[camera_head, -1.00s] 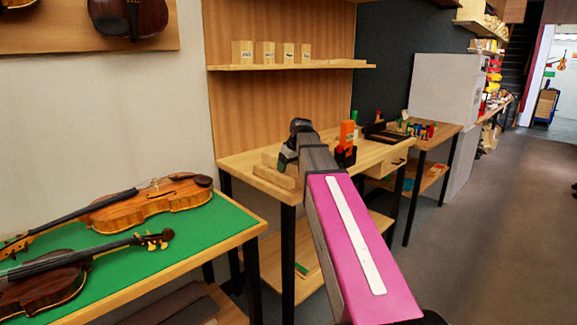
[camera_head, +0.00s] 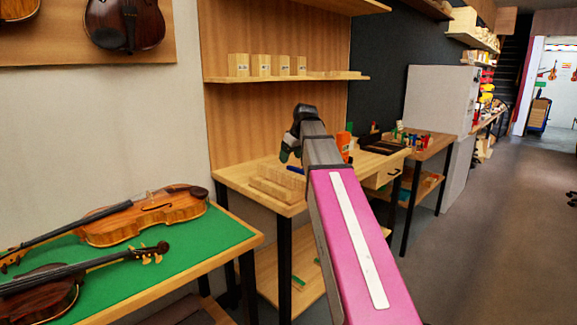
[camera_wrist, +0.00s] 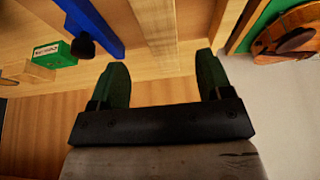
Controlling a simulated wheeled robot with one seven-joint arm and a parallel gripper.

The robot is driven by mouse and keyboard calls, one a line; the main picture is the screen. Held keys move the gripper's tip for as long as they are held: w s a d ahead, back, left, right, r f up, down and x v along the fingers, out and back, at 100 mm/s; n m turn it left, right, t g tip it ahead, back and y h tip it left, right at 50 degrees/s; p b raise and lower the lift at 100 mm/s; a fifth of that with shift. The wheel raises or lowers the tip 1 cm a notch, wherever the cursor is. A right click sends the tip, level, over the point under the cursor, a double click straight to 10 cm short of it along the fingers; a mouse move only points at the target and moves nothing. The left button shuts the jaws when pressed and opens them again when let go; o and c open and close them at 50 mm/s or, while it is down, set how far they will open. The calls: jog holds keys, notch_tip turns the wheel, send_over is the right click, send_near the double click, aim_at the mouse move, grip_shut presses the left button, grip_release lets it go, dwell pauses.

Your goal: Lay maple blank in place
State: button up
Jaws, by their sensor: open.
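Pale wooden pieces (camera_head: 278,184) lie side by side on the left of the workbench in the head view, and they differ in length. I cannot tell which is the maple blank. My gripper (camera_head: 290,150) is above and behind these pieces, partly hidden by my arm. In the wrist view my gripper (camera_wrist: 160,66) is open, its two dark green fingers spread apart with nothing between them. Long pale wooden pieces (camera_wrist: 152,28) show beyond the fingertips, apart from them.
A blue bar (camera_wrist: 92,25) and a green box (camera_wrist: 52,53) lie on the bench. An orange item (camera_head: 343,142) stands right of my arm. Labelled wooden blocks (camera_head: 261,65) stand on the wall shelf. A green-topped table (camera_head: 226,233) with two violins is at left.

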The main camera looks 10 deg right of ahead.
jog(key=shift+v, duration=1)
